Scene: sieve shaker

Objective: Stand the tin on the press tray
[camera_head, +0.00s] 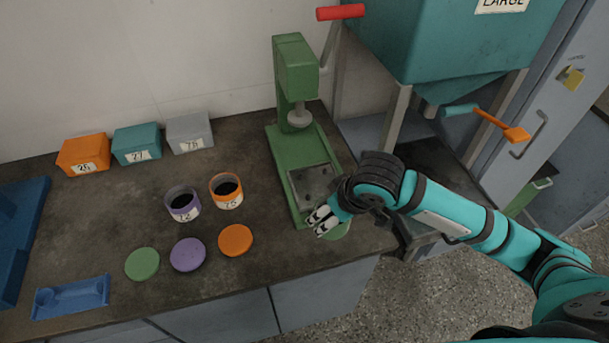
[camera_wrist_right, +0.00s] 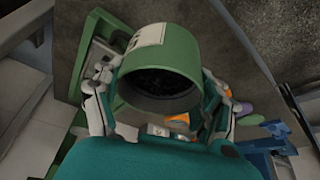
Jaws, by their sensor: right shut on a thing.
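The green tin (camera_wrist_right: 162,62) has a pale label and an open mouth with dark contents in the right wrist view. My right gripper (camera_wrist_right: 160,97) is shut on it, with one finger on each side. In the head view the gripper (camera_head: 323,220) is at the front of the press, and only a green part of the tin (camera_head: 338,230) shows beside the fingers. The press tray (camera_head: 313,186) is a bare metal plate on the base of the green press (camera_head: 297,68), just behind the gripper. My left gripper is not in view.
Two open tins, purple (camera_head: 183,205) and orange (camera_head: 226,191), stand left of the press. Green (camera_head: 142,264), purple (camera_head: 187,254) and orange (camera_head: 236,240) lids lie in front. Labelled boxes (camera_head: 136,144) line the wall. A teal hopper (camera_head: 450,40) stands right of the press.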

